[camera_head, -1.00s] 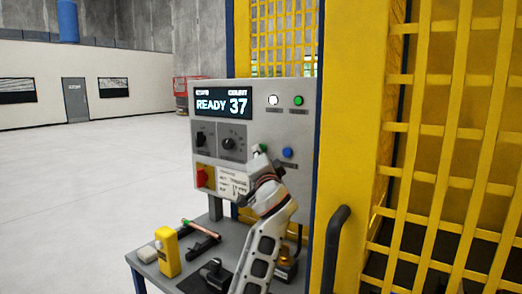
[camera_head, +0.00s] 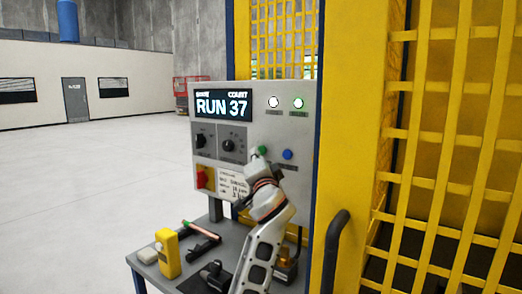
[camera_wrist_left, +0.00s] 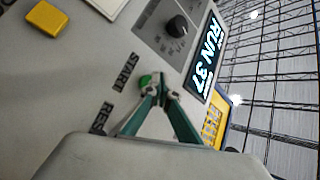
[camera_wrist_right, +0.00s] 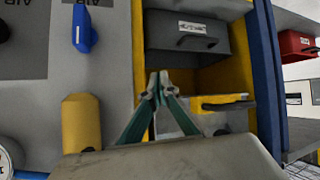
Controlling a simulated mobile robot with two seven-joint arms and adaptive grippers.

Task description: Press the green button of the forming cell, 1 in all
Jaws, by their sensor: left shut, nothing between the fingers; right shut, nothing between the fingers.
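The control panel (camera_head: 215,150) of the forming cell faces me, and its display (camera_head: 223,105) reads RUN 37. The green button (camera_head: 262,150) sits right of the knobs; in the left wrist view the green button (camera_wrist_left: 146,82) shows beside the START label. My left gripper (camera_head: 257,156) is shut and empty, its fingertips at the green button; in the left wrist view the fingertips (camera_wrist_left: 158,90) partly cover it and appear to touch it.
A blue button (camera_head: 287,154) is just right of the green one. Below, a grey bench (camera_head: 150,272) holds a yellow device (camera_head: 168,253) and a copper tube (camera_head: 199,227) on a dark fixture. The yellow mesh guard (camera_head: 450,150) fills the right. The floor at left is clear.

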